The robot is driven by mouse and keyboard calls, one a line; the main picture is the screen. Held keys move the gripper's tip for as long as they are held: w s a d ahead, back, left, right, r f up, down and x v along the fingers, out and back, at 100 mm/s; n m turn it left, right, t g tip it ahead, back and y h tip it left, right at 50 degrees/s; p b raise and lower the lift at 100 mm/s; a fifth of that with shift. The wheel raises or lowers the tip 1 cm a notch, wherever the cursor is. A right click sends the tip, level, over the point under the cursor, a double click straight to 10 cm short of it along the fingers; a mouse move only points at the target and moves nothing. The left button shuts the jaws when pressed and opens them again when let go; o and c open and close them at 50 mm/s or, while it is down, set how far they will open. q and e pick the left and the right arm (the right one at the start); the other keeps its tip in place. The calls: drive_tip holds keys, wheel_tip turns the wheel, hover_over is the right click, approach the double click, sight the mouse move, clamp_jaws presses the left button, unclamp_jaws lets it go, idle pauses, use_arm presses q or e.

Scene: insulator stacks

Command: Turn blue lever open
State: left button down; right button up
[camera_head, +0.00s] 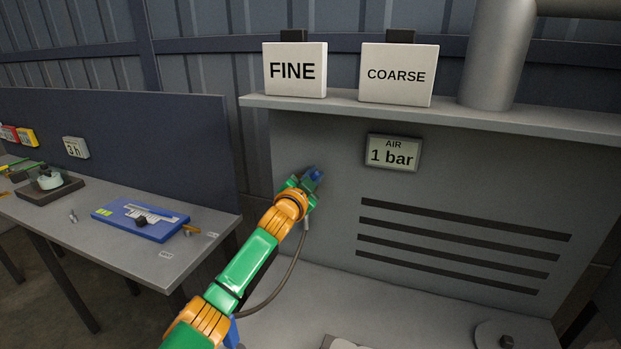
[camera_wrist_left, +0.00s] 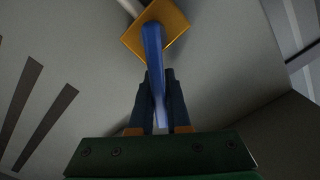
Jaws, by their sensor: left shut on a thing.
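The blue lever (camera_wrist_left: 152,48) shows in the left wrist view, running from a yellow square fitting (camera_wrist_left: 174,22) down between my fingers. My left gripper (camera_wrist_left: 161,88) has its two dark fingers on either side of the lever and is shut on it. In the head view my left arm reaches to the grey panel, and my left gripper (camera_head: 310,180) is at the panel's left part. The blue lever and the fitting are mostly hidden there by the gripper. My right gripper is not in view.
A gauge (camera_head: 393,153) reading "AIR 1 bar" is on the panel, right of my gripper, above dark slots. Signs "FINE" (camera_head: 295,70) and "COARSE" (camera_head: 396,75) stand on the shelf (camera_head: 450,115) above. A side table (camera_head: 100,236) with a blue device (camera_head: 140,220) is at left.

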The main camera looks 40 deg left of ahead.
sight(307, 164)
use_arm(q)
drive_tip(key=n, duration=0.1)
drive_tip(key=a+r+n+p, duration=0.1)
drive_tip(key=n, duration=0.2)
drive_tip(key=shift+s+a+r+p, duration=0.15)
drive_tip(key=shift+s+a+p, duration=0.15)
drive_tip(key=shift+a+p, duration=0.1)
drive_tip(key=shift+s+a+n+p, duration=0.1)
drive_tip(key=shift+a+n+p, duration=0.2)
drive_tip(key=shift+n, duration=0.6)
drive_tip(key=shift+s+a+n+p, duration=0.1)
drive_tip(key=shift+a+n, duration=0.25)
drive_tip(key=shift+n, duration=0.55)
drive_tip(key=c, duration=0.9)
unclamp_jaws()
drive_tip(key=shift+w+a+f, duration=0.1)
drive_tip(key=shift+w+f, duration=0.05)
drive_tip(key=shift+f, duration=0.05)
